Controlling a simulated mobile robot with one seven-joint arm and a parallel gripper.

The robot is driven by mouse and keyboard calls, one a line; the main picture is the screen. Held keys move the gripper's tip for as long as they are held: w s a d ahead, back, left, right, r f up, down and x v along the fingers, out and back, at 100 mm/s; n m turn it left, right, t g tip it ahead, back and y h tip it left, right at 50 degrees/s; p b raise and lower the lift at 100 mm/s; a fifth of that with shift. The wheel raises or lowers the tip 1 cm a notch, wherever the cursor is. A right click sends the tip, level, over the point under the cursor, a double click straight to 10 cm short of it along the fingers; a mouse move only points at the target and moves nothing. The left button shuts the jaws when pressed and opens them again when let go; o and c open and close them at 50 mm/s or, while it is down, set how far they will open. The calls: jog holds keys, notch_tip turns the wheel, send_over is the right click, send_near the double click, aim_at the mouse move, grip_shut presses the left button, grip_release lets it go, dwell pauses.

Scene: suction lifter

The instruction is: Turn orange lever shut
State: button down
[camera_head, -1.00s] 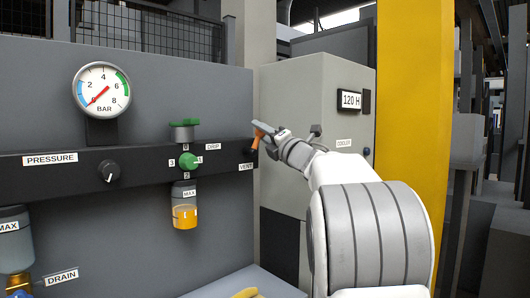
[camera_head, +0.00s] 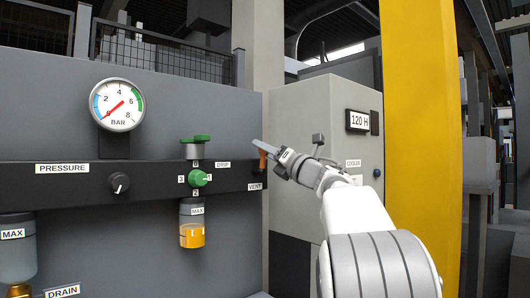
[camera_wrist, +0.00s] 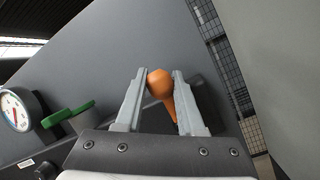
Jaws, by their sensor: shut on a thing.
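The orange lever (camera_head: 262,160) is at the right end of the black rail, by the VENT label (camera_head: 255,187). In the head view only a short part of it shows below my gripper (camera_head: 260,147), pointing roughly downward. In the wrist view the lever (camera_wrist: 160,84) shows a rounded knob and a narrowing stem between the two grey fingers. My gripper (camera_wrist: 157,78) is shut on the lever near its knob. The lever's pivot is hidden behind the fingers and palm.
Left along the black rail (camera_head: 60,182) are a green valve knob (camera_head: 198,178), a yellow-filled bowl (camera_head: 192,232) and a black PRESSURE knob (camera_head: 119,182). The gauge (camera_head: 117,105) needle points near zero. A grey cabinet (camera_head: 310,110) stands right of the panel.

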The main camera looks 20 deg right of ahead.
jog(key=c, duration=0.5)
grip_release()
jog(key=v, duration=1.7)
jog(key=shift+s+f, duration=0.1)
jog(key=shift+f, duration=0.1)
